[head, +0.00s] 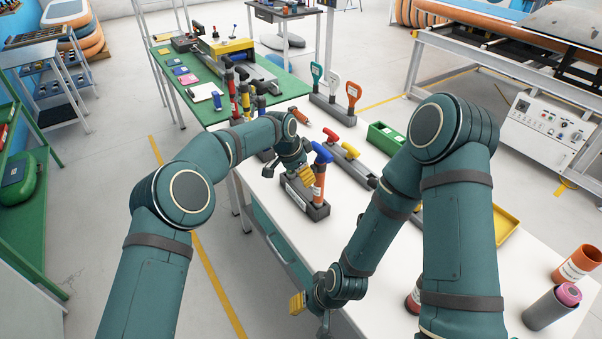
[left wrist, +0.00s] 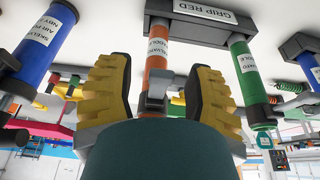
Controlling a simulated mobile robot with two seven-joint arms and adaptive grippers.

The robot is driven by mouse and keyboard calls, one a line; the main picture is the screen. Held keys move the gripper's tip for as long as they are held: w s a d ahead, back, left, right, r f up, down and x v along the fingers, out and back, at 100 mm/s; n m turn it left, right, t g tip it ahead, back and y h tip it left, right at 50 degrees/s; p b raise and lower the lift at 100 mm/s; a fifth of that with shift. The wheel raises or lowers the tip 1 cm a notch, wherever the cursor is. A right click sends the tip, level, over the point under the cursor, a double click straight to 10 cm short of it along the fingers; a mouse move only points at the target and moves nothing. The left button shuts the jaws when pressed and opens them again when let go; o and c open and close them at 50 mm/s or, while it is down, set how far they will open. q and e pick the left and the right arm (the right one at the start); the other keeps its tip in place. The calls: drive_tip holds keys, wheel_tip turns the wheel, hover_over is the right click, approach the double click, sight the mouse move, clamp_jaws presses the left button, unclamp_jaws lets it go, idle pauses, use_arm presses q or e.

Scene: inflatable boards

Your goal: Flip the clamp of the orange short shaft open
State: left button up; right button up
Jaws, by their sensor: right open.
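The orange short shaft (head: 319,186) stands upright in a grey base (head: 318,211) on the white table, below a blue handle (head: 322,153). In the left wrist view, which is upside down, the orange shaft (left wrist: 158,66) carries a white label. Its grey clamp (left wrist: 156,92) sits between my fingers; whether the clamp is open or shut I cannot tell. My left gripper (head: 304,176) is open, with a yellow pad on each side of the shaft and gaps between. My right gripper (head: 310,312) is open and empty, low near the table's front edge.
A green shaft (left wrist: 241,75) stands close beside one left finger, and a blue shaft (left wrist: 46,45) is farther off. Handled tools (head: 334,82), a green box (head: 385,138) and a yellow tray (head: 497,222) stand on the table. An orange cylinder (head: 577,263) stands at the right.

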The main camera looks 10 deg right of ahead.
use_arm(q)
drive_tip(key=shift+r, duration=0.15)
drive_tip(key=v, duration=1.1)
drive_tip(key=shift+a+r, duration=0.15)
drive_tip(key=shift+r, duration=0.2)
drive_tip(key=shift+s, duration=0.1)
drive_tip(key=s+a+f+n+h+b, duration=0.1)
drive_tip(key=s+a+f+n+b, duration=0.25)
drive_tip(key=f, duration=0.85)
drive_tip(key=s+a+f+n+b, duration=0.1)
drive_tip(key=s+a+f+n, duration=0.35)
drive_tip(key=f, duration=0.65)
drive_tip(key=s+a+f+n+b, duration=0.1)
drive_tip(key=s+a+f+n, duration=0.3)
drive_tip(key=s, duration=0.7)
drive_tip(key=s+a+f+n+b, duration=0.2)
drive_tip(key=s+a+f+n, duration=0.2)
drive_tip(key=s+a+f, duration=0.4)
drive_tip(key=s+a, duration=0.3)
drive_tip(key=s, duration=0.1)
drive_tip(key=shift+t+y, duration=0.4)
